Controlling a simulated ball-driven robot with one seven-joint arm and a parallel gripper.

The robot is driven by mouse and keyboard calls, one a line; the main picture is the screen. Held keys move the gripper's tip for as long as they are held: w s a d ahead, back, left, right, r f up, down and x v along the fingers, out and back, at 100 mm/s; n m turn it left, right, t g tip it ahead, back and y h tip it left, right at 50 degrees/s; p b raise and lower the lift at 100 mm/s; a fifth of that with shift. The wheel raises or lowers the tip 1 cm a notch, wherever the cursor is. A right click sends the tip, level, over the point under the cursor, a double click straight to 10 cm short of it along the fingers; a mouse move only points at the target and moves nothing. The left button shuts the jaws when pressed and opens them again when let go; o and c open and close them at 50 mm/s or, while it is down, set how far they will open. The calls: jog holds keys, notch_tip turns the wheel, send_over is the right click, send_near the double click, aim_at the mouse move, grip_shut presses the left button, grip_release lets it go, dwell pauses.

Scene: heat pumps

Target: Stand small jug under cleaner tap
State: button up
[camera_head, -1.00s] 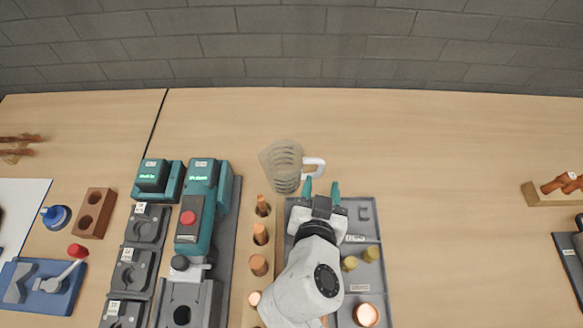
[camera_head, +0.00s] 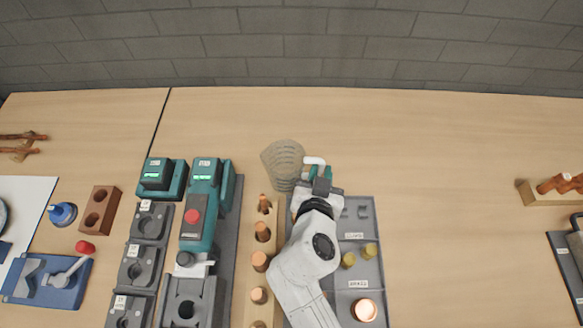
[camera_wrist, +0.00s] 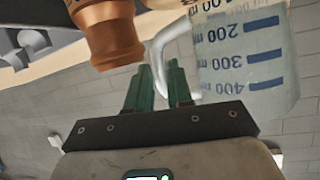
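The small jug (camera_head: 280,168) is a clear, tan-tinted measuring jug with a white handle. It stands upright at the far end of the wooden rack, with its handle to the right. My gripper (camera_head: 320,173) is at the handle. In the wrist view the jug (camera_wrist: 243,62) has blue volume marks, and its white handle (camera_wrist: 160,52) passes between the tips of my two green fingers (camera_wrist: 158,75). The fingers are apart, with a gap beside the handle. I cannot make out a cleaner tap for certain in either view.
The wooden rack (camera_head: 246,240) holds several copper pieces beside my arm. A grey tray (camera_head: 372,222) lies to the right, and teal machines (camera_head: 203,215) stand to the left. A copper fitting (camera_wrist: 108,35) is close in the wrist view. The table behind the jug is clear.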

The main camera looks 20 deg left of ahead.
grip_shut()
